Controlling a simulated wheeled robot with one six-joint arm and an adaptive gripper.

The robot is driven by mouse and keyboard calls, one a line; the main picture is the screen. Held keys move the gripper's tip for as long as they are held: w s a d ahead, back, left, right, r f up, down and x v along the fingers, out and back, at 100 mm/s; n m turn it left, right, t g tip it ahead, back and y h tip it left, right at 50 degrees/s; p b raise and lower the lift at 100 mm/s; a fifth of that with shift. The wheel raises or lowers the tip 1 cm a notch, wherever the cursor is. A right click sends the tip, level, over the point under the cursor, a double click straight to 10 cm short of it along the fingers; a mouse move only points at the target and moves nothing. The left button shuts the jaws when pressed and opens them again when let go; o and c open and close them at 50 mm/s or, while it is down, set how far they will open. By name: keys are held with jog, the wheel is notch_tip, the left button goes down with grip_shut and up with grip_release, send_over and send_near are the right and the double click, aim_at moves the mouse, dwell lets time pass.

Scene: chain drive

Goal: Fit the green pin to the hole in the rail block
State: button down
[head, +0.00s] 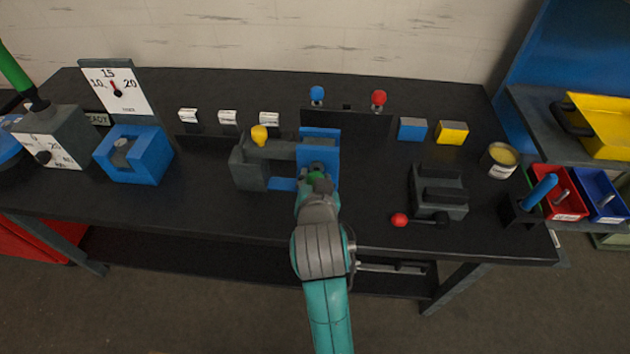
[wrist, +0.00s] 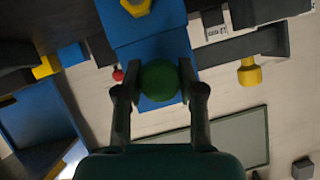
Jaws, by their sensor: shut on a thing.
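My gripper (head: 315,188) is at the front right of a grey and blue block assembly in the middle of the bench. In the wrist view my gripper (wrist: 160,95) has one finger on each side of a round green knob, the head of the green pin (wrist: 160,80); a bit of green also shows in the head view (head: 315,177). The upright blue block (head: 322,147) and its grey part (head: 250,168) seem to be the rail block; the blue part (wrist: 150,42) lies beyond the knob. The pin's shank and the hole are hidden, so I cannot tell whether they meet.
A yellow knob (head: 259,135) tops the grey part. A dark clamp with a red-ball lever (head: 399,220) is to the right. Blue (head: 412,129) and yellow (head: 452,132) blocks stand behind it. A blue holder (head: 135,155) is at left. Bare bench lies in front.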

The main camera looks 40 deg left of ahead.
jog(key=shift+w+a, duration=0.15)
jog(key=shift+w, duration=0.1)
jog(key=c, duration=0.6)
grip_release()
jog(key=shift+s, duration=0.1)
jog(key=v, duration=1.2)
